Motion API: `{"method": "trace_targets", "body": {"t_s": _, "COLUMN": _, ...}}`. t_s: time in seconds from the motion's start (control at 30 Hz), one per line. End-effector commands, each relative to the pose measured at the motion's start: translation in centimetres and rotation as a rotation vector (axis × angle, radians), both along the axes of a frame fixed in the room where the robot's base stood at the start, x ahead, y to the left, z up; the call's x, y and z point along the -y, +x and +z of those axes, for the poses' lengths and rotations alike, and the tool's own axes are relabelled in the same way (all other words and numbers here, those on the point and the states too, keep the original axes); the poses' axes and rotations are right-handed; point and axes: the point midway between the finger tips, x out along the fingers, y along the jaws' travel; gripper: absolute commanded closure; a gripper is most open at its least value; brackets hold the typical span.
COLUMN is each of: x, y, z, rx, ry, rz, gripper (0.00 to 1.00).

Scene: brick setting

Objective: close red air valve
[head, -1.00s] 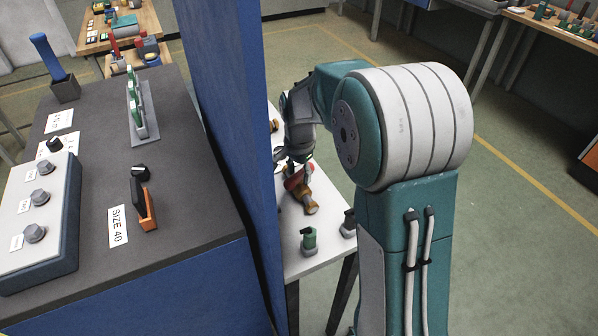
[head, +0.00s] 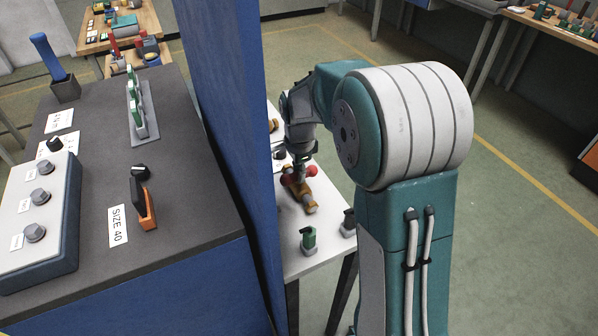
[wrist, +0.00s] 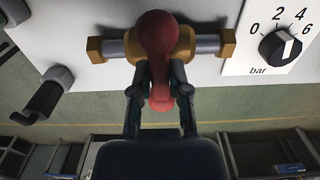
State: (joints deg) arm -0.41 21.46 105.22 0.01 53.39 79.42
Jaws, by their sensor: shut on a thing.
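The red air valve handle (wrist: 157,35) has a rounded end over a brass-coloured body and an arm pointing down the wrist view, across the pipe (wrist: 205,44). My gripper (wrist: 160,80) has one dark finger on each side of that red arm and is shut on it. In the head view my gripper (head: 299,170) reaches down to the valve, and a red part (head: 311,170) shows beside it. The brass-coloured body (head: 301,194) lies on the white panel. My gripper hides part of the handle there.
A pressure dial (wrist: 284,46) marked in bar sits right of the valve in the wrist view. A dark-handled fitting (wrist: 45,95) is at the left.

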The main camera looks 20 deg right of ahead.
Motion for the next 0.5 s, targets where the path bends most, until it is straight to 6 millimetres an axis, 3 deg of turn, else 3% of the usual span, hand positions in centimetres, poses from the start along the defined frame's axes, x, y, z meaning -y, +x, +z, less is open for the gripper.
{"method": "trace_targets", "body": {"t_s": 0.3, "x": -0.05, "y": 0.14, "z": 0.01, "rx": 0.005, "ry": 0.001, "rz": -0.013, "gripper": 1.00}}
{"method": "trace_targets", "body": {"t_s": 0.33, "x": -0.05, "y": 0.15, "z": 0.02, "rx": 0.005, "ry": 0.001, "rz": -0.012, "gripper": 0.73}}
{"method": "trace_targets", "body": {"t_s": 0.4, "x": -0.05, "y": 0.14, "z": 0.02, "rx": 0.005, "ry": 0.001, "rz": -0.012, "gripper": 0.43}}
{"method": "trace_targets", "body": {"t_s": 0.5, "x": -0.04, "y": 0.10, "z": 0.02, "rx": 0.004, "ry": 0.001, "rz": -0.011, "gripper": 0.43}}
